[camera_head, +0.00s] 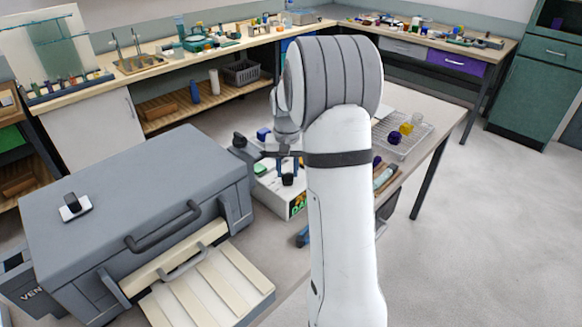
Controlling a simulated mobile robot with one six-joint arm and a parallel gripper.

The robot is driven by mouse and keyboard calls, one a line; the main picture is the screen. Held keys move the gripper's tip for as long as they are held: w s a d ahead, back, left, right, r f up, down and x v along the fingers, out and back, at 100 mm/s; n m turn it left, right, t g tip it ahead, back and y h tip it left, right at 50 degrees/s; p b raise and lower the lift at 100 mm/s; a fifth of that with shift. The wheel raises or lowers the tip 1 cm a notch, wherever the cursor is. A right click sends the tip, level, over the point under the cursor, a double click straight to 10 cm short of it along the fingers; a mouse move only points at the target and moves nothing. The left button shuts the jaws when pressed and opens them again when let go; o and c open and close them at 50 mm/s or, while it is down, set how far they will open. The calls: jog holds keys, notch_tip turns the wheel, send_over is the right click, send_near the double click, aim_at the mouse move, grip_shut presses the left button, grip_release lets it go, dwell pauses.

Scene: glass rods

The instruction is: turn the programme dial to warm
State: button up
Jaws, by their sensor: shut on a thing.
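A low white control box (265,190) stands on the table behind the grey kiln, partly hidden by my arm. A small black knob, which looks like the programme dial (288,180), stands on its top. My gripper (288,168) points down at this knob and appears shut on it. The fingertips are small and partly covered by my arm, so the exact contact is hard to see. The dial's marks and setting cannot be read from here. A green button (260,169) sits on the box to the left of the dial.
The large grey kiln (130,185) with a dark front handle (163,228) fills the left foreground. A wire rack (402,135) with coloured pieces stands right of my arm. Benches with tools line the back. The floor at right is clear.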

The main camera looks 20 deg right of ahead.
jog(key=shift+w+r, duration=0.1)
dwell(0.4)
jog(key=o, duration=1)
jog(key=shift+a, duration=0.1)
notch_tip(320, 180, up, 8)
jog(key=shift+f+b, duration=0.15)
jog(key=shift+b, duration=0.15)
